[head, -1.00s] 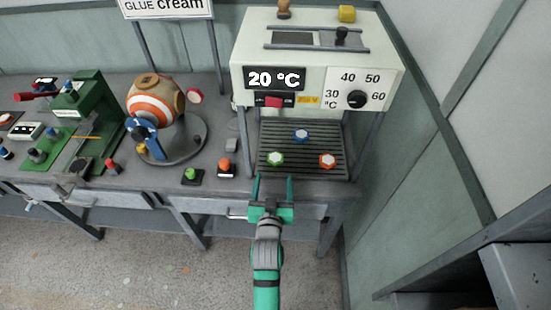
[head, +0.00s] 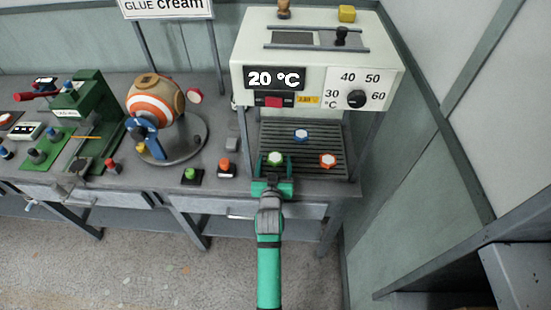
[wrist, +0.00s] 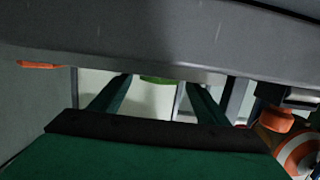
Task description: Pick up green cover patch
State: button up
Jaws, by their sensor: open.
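The green cover patch (head: 275,158) is a small green disc with a pale top, lying on the front left of the slatted shelf (head: 335,140) under the heater box. My gripper (head: 274,168) is open at the shelf's front edge, its fingers reaching toward the patch from the front. In the wrist view, a green strip of the patch (wrist: 158,80) shows between the two spread fingers (wrist: 160,98); a grey band hides the rest. Contact cannot be told.
A blue patch (head: 301,135) lies behind and an orange patch (head: 328,160) to the right on the shelf. The heater box (head: 315,60) overhangs it, with legs at the sides. Green (head: 191,175) and orange (head: 226,168) buttons stand left. The striped ball (head: 155,103) is farther left.

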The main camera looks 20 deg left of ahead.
jog(key=shift+s, duration=0.1)
jog(key=shift+d, duration=0.1)
jog(key=c, duration=1.1)
jog(key=shift+r, duration=0.1)
